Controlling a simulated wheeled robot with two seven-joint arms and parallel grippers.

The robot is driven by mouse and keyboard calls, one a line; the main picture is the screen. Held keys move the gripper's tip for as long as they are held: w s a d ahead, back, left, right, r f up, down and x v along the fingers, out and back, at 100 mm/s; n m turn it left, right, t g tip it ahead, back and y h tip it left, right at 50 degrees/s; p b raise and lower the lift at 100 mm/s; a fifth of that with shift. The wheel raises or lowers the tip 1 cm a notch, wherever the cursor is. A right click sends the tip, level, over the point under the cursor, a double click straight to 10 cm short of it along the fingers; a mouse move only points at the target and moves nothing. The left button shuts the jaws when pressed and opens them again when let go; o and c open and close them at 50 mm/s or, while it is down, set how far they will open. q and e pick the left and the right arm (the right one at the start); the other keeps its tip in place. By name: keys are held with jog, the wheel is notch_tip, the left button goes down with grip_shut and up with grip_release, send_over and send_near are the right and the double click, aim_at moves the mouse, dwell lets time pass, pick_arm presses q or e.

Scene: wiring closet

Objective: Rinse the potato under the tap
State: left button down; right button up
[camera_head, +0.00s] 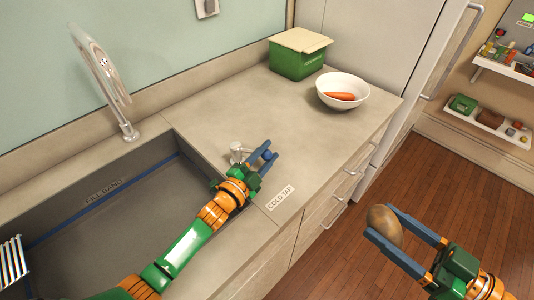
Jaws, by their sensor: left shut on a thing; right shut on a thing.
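A brown potato (384,224) sits between the fingers of my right gripper (390,232), which is shut on it. It is held over the wooden floor in front of the counter, to the right of the sink and away from the tap. The chrome tap (104,80) stands at the back edge of the sink, its spout arching over the basin. My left gripper (256,157) is at the counter beside the sink, shut on a small metal tap handle (237,150) near the "COLD TAP" label (281,197). The fingers partly hide the handle. I cannot make out any water flowing.
The grey sink (120,215) has a blue line marked "FILL BAND" and a white rack (12,262) at its left. A white bowl (343,104) with a carrot (340,96) and a green box (298,62) stand on the counter. Wall shelves (488,122) are at far right.

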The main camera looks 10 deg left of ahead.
dwell(0.5)
pick_arm(q)
jog(key=shift+s+a+m+g+h, duration=0.15)
jog(key=shift+s+m+g+h, duration=0.3)
jog(key=shift+m+h, duration=0.4)
jog(key=shift+s+m+g+h, duration=0.35)
jog(key=shift+s+h, duration=0.05)
jog(key=shift+h, duration=0.35)
jog(key=c, duration=0.5)
grip_release()
jog(key=v, duration=1.2)
jog(key=shift+b, duration=0.3)
